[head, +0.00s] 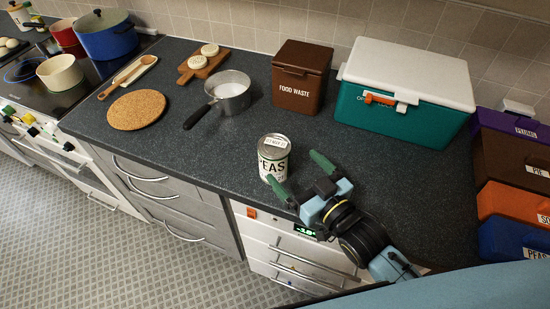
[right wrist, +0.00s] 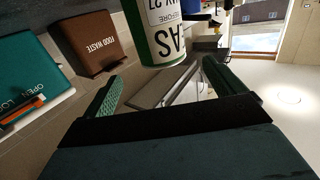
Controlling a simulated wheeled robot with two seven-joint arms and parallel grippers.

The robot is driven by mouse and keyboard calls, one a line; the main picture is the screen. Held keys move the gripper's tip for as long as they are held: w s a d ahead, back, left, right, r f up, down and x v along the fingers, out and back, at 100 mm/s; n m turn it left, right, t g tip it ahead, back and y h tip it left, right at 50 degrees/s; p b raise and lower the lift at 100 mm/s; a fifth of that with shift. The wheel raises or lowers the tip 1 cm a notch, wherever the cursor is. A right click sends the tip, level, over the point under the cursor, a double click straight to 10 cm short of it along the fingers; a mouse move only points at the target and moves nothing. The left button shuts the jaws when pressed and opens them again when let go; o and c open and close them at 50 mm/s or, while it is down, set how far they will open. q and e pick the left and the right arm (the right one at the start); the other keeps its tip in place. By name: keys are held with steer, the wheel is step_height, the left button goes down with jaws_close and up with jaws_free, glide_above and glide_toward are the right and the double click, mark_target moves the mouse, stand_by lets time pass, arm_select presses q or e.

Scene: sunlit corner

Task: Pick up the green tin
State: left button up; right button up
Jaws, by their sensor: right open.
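The green tin (head: 273,158) is a green and white can with the word PEAS on its label. It stands upright on the dark worktop near the front edge. My right gripper (head: 297,176) is open beside it on the lower right, its green fingers pointing towards the tin. In the right wrist view the tin (right wrist: 168,30) is ahead of and between the open fingers (right wrist: 160,85), partly cut off by the top of the picture. The tin is not gripped. My left gripper is not in view.
A brown food waste bin (head: 301,75) and a teal cool box (head: 400,115) stand behind. A saucepan (head: 229,95) is left of the tin, with a cork mat (head: 137,110) further left. Coloured boxes (head: 515,165) line the right. The worktop around the tin is clear.

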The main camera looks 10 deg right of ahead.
mark_target(274, 149)
steer(key=x, duration=0.8)
steer(key=shift+w+a+f, duration=0.15)
steer(key=shift+w+a, duration=0.05)
steer(key=shift+a, duration=0.1)
steer(key=shift+c, duration=0.3)
steer(key=c, duration=1.3)
